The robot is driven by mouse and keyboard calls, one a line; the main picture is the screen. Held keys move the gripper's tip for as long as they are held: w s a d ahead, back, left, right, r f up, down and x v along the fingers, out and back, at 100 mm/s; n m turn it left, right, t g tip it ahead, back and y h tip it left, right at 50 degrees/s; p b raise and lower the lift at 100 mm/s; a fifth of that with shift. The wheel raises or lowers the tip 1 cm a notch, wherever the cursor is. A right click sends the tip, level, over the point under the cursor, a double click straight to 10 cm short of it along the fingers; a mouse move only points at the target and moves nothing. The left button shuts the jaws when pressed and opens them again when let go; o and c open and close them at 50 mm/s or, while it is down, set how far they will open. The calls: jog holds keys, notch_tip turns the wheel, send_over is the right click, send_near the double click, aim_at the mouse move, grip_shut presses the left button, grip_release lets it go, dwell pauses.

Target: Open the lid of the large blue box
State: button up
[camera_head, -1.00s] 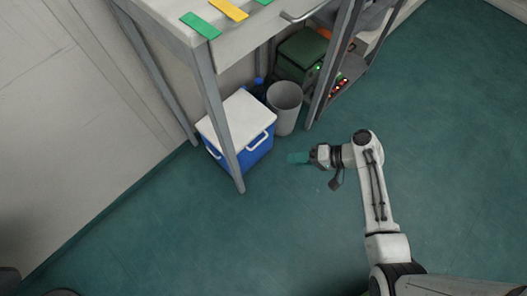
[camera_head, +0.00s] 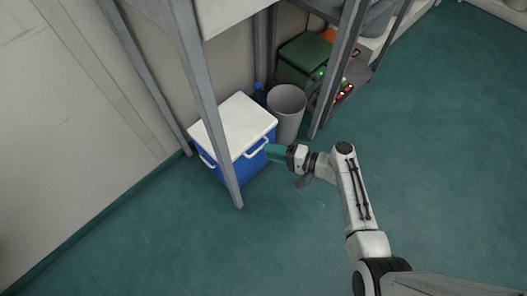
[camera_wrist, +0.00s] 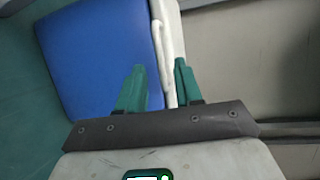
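The large blue box (camera_head: 208,165) stands on the floor under the table, with a closed white lid (camera_head: 236,120) on top. A white handle (camera_head: 256,147) shows on its front side. My gripper (camera_head: 272,152) is at the box's right front, just below and beside the handle. In the wrist view, the teal fingers (camera_wrist: 160,66) are apart, with the white strip of the handle or lid edge (camera_wrist: 166,40) in line with the gap. The box's blue side (camera_wrist: 95,50) fills the left. I cannot tell whether the fingers touch the box.
A grey table leg (camera_head: 207,105) stands right in front of the box. A grey bin (camera_head: 286,110) is close to its right, with a small blue bottle (camera_head: 259,92) behind. A green case (camera_head: 304,57) is further back. The floor (camera_head: 440,150) to the right is clear.

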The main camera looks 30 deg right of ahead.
jog(key=shift+b+x, duration=0.4)
jog(key=shift+x, duration=1.45)
jog(key=shift+c, duration=0.4)
grip_shut()
